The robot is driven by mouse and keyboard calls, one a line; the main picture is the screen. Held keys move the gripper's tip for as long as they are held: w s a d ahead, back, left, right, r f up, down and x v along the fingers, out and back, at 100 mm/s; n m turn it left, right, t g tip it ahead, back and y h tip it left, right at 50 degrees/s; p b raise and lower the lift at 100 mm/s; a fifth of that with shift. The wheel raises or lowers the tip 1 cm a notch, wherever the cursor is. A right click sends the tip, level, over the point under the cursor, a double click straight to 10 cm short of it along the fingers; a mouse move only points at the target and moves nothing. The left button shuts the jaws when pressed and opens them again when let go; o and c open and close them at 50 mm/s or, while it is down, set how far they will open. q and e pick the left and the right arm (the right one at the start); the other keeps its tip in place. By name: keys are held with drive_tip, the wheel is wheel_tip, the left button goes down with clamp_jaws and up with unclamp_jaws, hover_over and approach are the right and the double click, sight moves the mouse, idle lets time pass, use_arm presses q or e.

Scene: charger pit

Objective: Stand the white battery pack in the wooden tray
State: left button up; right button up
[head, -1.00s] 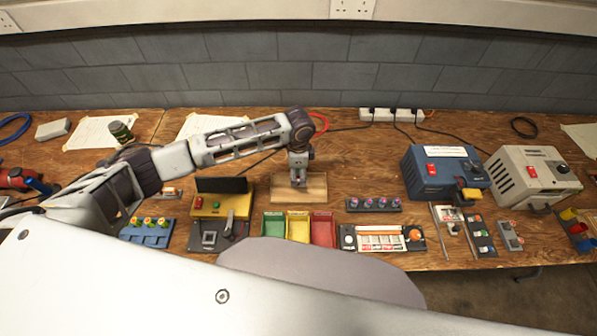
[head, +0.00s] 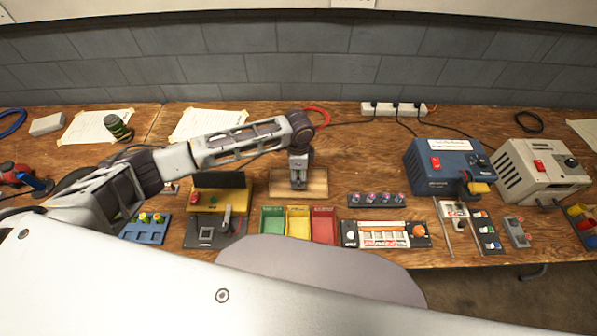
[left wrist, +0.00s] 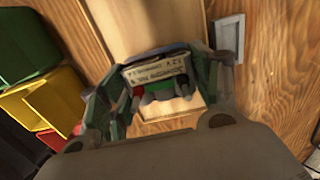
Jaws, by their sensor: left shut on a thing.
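The white battery pack (left wrist: 157,72) shows in the left wrist view as a pale block with printed text, with red and green bits along its near side. My left gripper (head: 298,183) is shut on it, one finger on each side. In the head view the gripper points down over the wooden tray (head: 318,184), and the pack is too small and covered to make out. The pale tray also fills the upper middle of the left wrist view (left wrist: 140,22). I cannot tell whether the pack touches the tray floor. My right gripper is not in view.
Green (head: 272,222), yellow (head: 298,224) and red (head: 323,226) bins stand in front of the tray. A yellow-and-black device (head: 220,205) stands to the left. A knob strip (head: 377,199) and blue charger (head: 440,165) stand to the right. A power strip (head: 392,109) lies behind.

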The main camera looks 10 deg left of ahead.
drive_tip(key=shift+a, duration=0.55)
use_arm(q)
drive_tip(key=shift+f, duration=0.4)
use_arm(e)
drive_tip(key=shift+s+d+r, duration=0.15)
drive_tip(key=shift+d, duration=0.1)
use_arm(q)
drive_tip(key=shift+f+p, duration=0.45)
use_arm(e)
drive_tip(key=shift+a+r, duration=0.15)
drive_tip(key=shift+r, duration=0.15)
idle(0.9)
use_arm(q)
drive_tip(key=o, duration=1.4)
